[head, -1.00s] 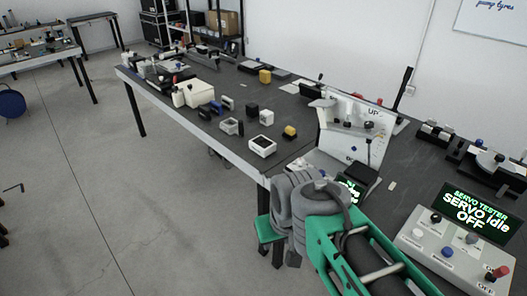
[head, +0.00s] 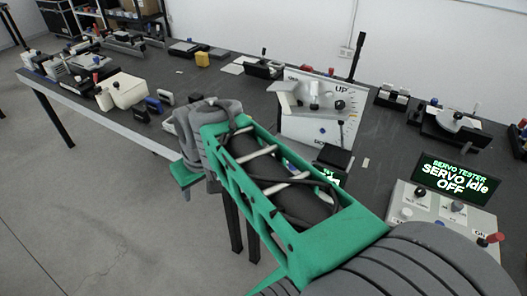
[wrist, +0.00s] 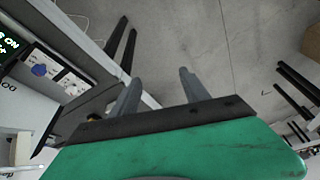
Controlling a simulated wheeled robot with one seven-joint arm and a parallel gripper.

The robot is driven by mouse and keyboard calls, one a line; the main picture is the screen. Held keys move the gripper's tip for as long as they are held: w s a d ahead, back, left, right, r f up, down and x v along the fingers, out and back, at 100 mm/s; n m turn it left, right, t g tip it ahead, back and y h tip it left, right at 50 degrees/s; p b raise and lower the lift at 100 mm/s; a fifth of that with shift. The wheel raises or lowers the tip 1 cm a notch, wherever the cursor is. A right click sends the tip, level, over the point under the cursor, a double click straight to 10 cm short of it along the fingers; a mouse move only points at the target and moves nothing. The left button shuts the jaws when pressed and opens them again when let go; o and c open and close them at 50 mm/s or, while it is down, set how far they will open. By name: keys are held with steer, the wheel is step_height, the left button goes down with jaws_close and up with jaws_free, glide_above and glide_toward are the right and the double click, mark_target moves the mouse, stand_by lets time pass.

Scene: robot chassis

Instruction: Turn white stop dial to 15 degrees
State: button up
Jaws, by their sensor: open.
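I cannot tell for sure which part is the white stop dial. A grey servo tester box (head: 443,213) at the right has small knobs, one of them a white knob (head: 406,214), and a screen (head: 455,178) reading "SERVO idle OFF". A white round part (head: 450,118) sits on a black device behind it. My gripper shows in the wrist view (wrist: 160,88), its two grey fingers apart with nothing between them, over the floor off the table edge. In the head view my green and grey arm reaches up and left, and the fingertips cannot be made out.
The dark table (head: 255,95) runs across the view. A white panel marked "UP" (head: 318,115) with a lever stands at its middle. Open floor (head: 90,200) lies front left.

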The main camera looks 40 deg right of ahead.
steer(key=w+d+f+b, duration=0.2)
steer(key=w+d, duration=0.2)
steer(key=d, duration=0.3)
steer(key=w+d+f+b, duration=0.2)
steer(key=w+d, duration=0.2)
steer(key=d, duration=0.3)
steer(key=d+f+b, duration=0.2)
steer(key=d+f, duration=0.1)
steer(key=d, duration=0.6)
steer(key=d+f+b, duration=0.1)
steer(key=d+f, duration=0.1)
steer(key=d, duration=0.7)
steer(key=shift+t, duration=0.4)
steer(key=x, duration=0.7)
steer(key=shift+w+d+f+b, duration=0.15)
steer(key=shift+d+f+b, duration=0.05)
steer(key=shift+f+b, duration=0.15)
jaws_close()
